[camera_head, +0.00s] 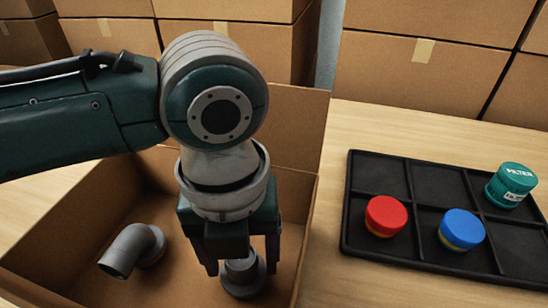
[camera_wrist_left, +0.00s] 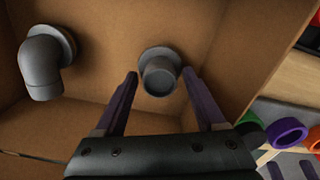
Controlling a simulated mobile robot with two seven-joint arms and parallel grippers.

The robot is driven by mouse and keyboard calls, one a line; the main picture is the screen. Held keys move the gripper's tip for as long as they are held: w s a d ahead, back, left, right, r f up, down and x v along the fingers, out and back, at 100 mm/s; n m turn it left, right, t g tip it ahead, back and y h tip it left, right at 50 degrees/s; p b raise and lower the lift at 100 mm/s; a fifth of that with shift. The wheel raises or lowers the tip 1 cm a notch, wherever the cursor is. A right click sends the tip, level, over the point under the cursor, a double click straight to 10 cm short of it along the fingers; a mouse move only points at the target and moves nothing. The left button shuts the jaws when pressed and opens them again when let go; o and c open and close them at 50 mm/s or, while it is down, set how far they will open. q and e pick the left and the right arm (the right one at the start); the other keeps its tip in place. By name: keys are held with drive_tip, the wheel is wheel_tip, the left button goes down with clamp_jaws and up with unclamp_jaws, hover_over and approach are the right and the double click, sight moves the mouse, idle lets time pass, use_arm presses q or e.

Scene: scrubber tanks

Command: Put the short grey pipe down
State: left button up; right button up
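The short grey pipe (camera_head: 243,275) stands upright on its flange on the floor of the open cardboard box (camera_head: 312,215). It also shows in the left wrist view (camera_wrist_left: 160,76), with its round open end towards the camera. My left gripper (camera_head: 241,266) points down into the box above the pipe. In the left wrist view its two fingers (camera_wrist_left: 160,75) are spread, one on each side of the pipe, with a gap on both sides. It is open and holds nothing. My right gripper is in neither view.
A grey elbow pipe (camera_head: 132,250) lies in the box to the left. A black divided tray (camera_head: 375,170) on the table holds a red-capped jar (camera_head: 386,215), a blue-capped jar (camera_head: 461,229) and a teal filter jar (camera_head: 511,184). Closed cardboard boxes (camera_head: 430,60) stand behind.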

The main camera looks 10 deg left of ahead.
use_arm(q)
wheel_tip(320, 180, up, 12)
drive_tip(key=p, duration=0.3)
drive_tip(key=shift+r+p, duration=0.15)
drive_tip(key=shift+p, duration=0.2)
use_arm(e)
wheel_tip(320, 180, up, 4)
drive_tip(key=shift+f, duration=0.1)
